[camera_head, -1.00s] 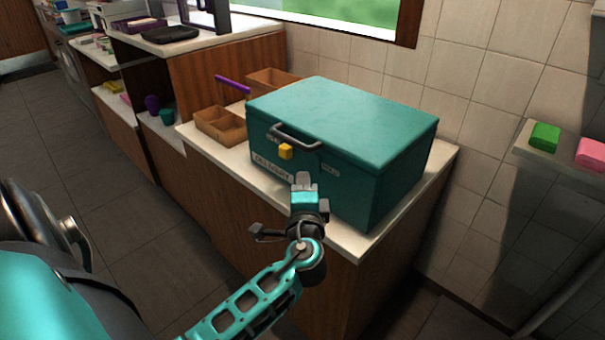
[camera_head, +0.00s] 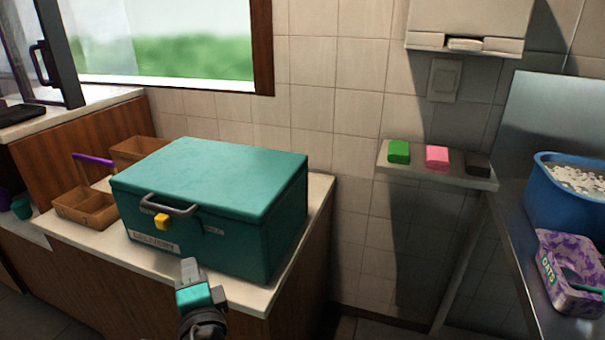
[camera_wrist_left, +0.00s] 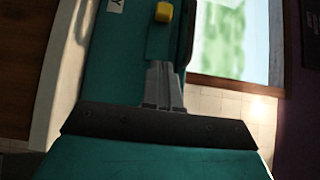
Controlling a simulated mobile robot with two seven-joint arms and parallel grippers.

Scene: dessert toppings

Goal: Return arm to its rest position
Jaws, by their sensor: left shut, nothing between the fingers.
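My left gripper (camera_head: 189,270) is in front of the teal delivery box (camera_head: 220,185), low in the head view. Its fingers are together and hold nothing. The left wrist view shows the closed fingers (camera_wrist_left: 163,85) with the box front (camera_wrist_left: 120,60) beyond them. The box stands on the counter with its lid down, and a yellow latch (camera_head: 162,221) sits below its grey handle. I cannot tell the exact gap between fingers and box. My right gripper is not in view.
Brown cardboard trays (camera_head: 88,207) stand left of the box on the white counter (camera_head: 262,296). A wall shelf (camera_head: 440,176) holds green, pink and dark blocks. At right, a blue tub (camera_head: 565,200) and a purple patterned container (camera_head: 570,262) stand on a metal table.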

